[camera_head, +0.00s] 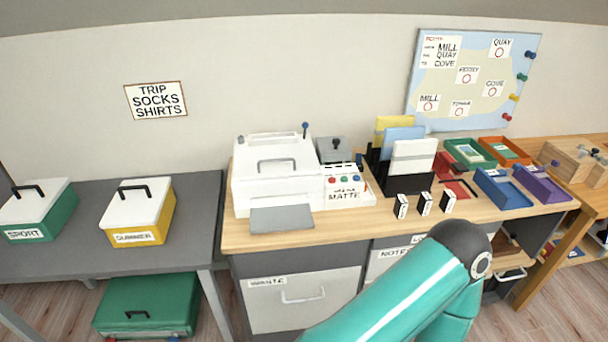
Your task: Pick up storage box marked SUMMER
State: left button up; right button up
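The storage box marked SUMMER (138,213) stands on the grey table at the left. It has a yellow body, a white lid, a dark handle on top and a white label on its front. Another box, marked SPORT (38,212), with a green body and white lid, stands to its left with a gap between them. A teal arm of mine reaches in from the bottom right, in front of the wooden desk, far from the SUMMER box. Neither gripper shows in this view.
The grey table (75,262) has bare room in front of and between the boxes. A green case (148,305) lies under it. The wooden desk (365,222) to the right holds a white machine (272,175), file holders and coloured trays. A sign (155,100) hangs on the wall.

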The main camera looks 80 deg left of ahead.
aim_at(139, 212)
jog(key=z, duration=0.15)
jog(key=i, duration=0.2)
jog(key=u, duration=2.55)
jog(key=i, duration=0.15)
jog(key=u, duration=1.65)
jog(key=k, duration=0.25)
jog(key=u, duration=0.5)
jog(key=i, duration=1.35)
jog(key=z, duration=0.5)
